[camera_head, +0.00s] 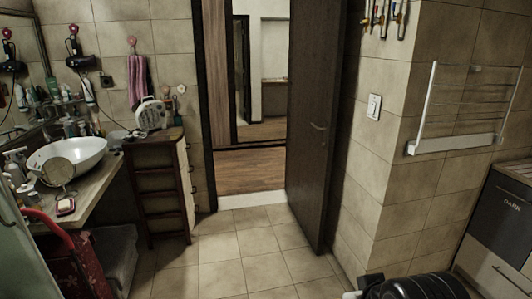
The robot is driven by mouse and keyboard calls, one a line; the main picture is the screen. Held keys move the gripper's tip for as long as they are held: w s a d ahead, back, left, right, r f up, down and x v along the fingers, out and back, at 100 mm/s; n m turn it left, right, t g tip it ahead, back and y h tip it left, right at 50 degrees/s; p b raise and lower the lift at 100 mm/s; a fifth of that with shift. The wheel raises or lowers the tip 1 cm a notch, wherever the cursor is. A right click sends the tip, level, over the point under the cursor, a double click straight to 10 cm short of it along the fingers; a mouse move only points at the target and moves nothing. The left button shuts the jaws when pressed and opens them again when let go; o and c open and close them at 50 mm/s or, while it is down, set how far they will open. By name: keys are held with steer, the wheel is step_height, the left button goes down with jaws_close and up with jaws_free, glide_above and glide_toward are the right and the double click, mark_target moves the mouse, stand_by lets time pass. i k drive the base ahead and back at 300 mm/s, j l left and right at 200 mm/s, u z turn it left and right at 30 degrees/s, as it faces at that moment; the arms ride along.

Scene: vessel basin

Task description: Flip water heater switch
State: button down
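A white wall switch plate (374,107) is on the tiled wall to the right of the dark open door, at about the height of the door handle. It is small in the view, and I cannot tell which way its rocker is set. No label on it is readable. No water heater body is in view. The fingers of my gripper are not in view. A dark rounded shape with a pale part at the bottom right edge may be part of my arm, and nothing of mine touches the switch.
The dark door (318,120) stands open beside the switch wall. A white towel rack (460,110) juts from the right wall, with a dark-fronted appliance (497,220) below. A basin (66,155) and a wooden cabinet (155,190) stand left. The middle floor (245,245) is clear.

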mark_target(374, 105)
steer(key=i+j+z, duration=0.1)
steer(key=i+z, duration=0.35)
steer(key=i+j+z, duration=0.25)
steer(key=i+z, duration=0.15)
steer(key=i+j+z, duration=1.05)
steer(key=j+z, duration=0.3)
steer(key=j, duration=0.25)
steer(key=i+j+z, duration=0.15)
steer(key=j+z, duration=0.25)
steer(key=j, duration=0.3)
